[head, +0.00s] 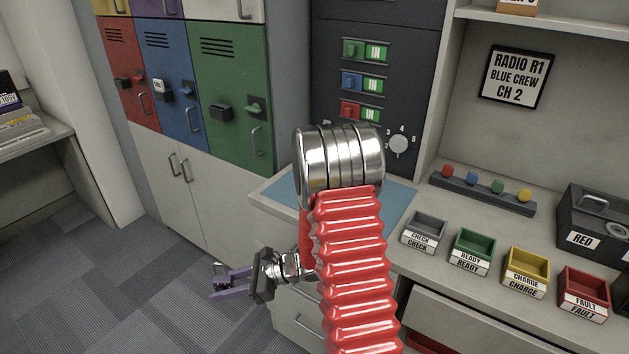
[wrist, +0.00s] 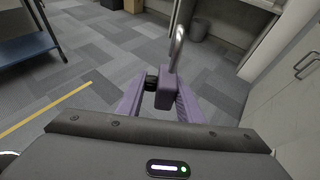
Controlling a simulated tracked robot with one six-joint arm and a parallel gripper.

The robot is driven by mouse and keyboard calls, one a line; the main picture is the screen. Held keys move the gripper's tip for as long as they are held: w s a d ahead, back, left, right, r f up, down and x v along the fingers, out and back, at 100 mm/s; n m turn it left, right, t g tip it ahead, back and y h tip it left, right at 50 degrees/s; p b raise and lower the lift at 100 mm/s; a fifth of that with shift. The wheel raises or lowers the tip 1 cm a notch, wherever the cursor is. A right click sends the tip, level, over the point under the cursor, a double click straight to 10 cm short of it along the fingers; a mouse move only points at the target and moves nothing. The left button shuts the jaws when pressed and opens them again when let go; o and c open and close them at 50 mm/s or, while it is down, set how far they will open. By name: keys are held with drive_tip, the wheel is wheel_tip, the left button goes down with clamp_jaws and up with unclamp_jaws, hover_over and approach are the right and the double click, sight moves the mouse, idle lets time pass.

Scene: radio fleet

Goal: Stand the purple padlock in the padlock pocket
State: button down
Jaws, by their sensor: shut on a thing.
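My gripper (head: 222,284) is at the lower left of the head view, out over the floor beside the white drawers. It is shut on the purple padlock (wrist: 166,94), which sits between the two purple fingers in the wrist view. The padlock's silver shackle points up in that view. In the head view the padlock is small and hard to tell from the fingers. I cannot surely pick out the padlock pocket; small dark holders show on the red, blue and green locker doors, such as the one on the green door (head: 221,112).
The counter holds a blue mat (head: 396,194), several labelled bins including the grey CHECK bin (head: 425,230), and a black RED case (head: 597,222). My arm covers part of the mat. Open carpet (head: 130,290) lies left of my gripper. A blue-edged table (wrist: 25,45) stands left in the wrist view.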

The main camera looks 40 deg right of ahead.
drive_tip(key=shift+w+a+t, duration=0.1)
drive_tip(key=shift+t, duration=0.2)
drive_tip(key=shift+w+a+r+m+t+h, duration=0.2)
drive_tip(key=shift+a+m+t+h, duration=0.1)
drive_tip(key=shift+m+t, duration=0.15)
drive_tip(key=shift+w+a+r+m+t+h, duration=0.1)
drive_tip(key=shift+m+t+h, duration=0.5)
drive_tip(key=shift+m, duration=0.15)
drive_tip(key=shift+m+t+h, duration=0.55)
drive_tip(key=shift+m+h, duration=0.15)
drive_tip(key=shift+m, duration=0.1)
drive_tip(key=shift+s+d+f+m+h, duration=0.35)
drive_tip(key=shift+d+m+h, duration=0.15)
drive_tip(key=shift+h, duration=0.1)
drive_tip(key=shift+s, duration=0.15)
